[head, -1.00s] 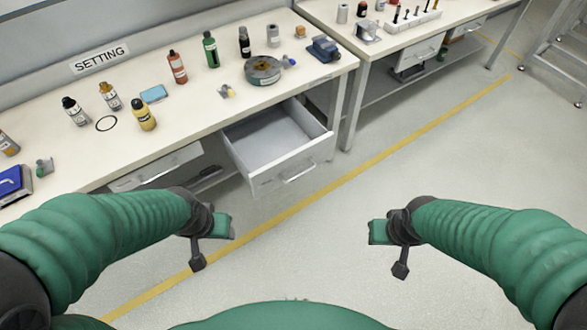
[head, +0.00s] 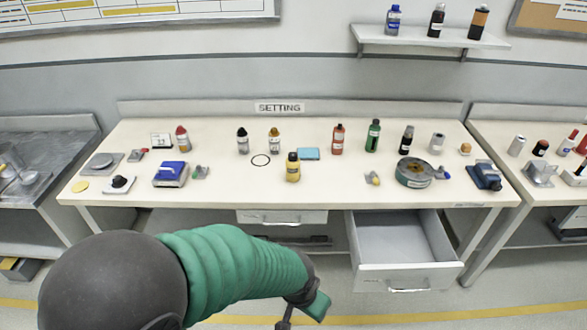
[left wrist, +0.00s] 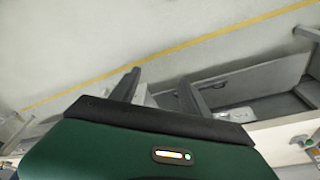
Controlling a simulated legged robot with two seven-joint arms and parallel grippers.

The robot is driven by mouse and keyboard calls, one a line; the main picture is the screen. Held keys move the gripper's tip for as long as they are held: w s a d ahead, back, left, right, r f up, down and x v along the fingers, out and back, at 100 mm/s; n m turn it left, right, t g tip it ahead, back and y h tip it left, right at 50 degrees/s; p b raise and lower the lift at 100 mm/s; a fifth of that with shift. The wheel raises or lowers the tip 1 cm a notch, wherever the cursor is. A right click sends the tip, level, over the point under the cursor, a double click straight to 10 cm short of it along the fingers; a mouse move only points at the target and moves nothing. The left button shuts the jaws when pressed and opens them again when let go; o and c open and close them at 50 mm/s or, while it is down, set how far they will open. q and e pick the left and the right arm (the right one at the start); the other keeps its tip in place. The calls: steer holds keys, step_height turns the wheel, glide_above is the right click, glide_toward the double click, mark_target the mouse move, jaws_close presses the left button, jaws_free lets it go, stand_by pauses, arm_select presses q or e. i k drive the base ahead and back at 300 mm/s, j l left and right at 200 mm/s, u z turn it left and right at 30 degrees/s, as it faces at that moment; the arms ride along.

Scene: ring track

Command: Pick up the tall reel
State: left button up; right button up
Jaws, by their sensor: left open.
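On the long table, a grey cylinder (head: 437,143) stands upright near the back at the right. A wide, low round reel (head: 414,173) with a dark rim lies in front of it. I cannot tell for sure which is the tall reel. My left gripper (head: 308,308) is in front of the table, below its top and apart from everything on it. In the left wrist view its two dark fingers (left wrist: 158,92) stand apart with nothing held between them. My right gripper is not in view.
The table (head: 225,200) holds several bottles and small items. A drawer (head: 400,240) stands open and empty at its front right. A shelf (head: 430,40) with bottles hangs above. A second table (head: 495,212) stands at the right. The front middle of the tabletop is mostly clear.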

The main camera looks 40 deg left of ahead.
mark_target(292, 174)
steer(key=i+j+u, duration=0.3)
steer(key=j, duration=0.55)
steer(key=i+j+u, duration=0.3)
steer(key=i+j, duration=0.35)
steer(key=i+j+u, duration=0.35)
steer(key=i+j, duration=0.2)
steer(key=j, duration=0.15)
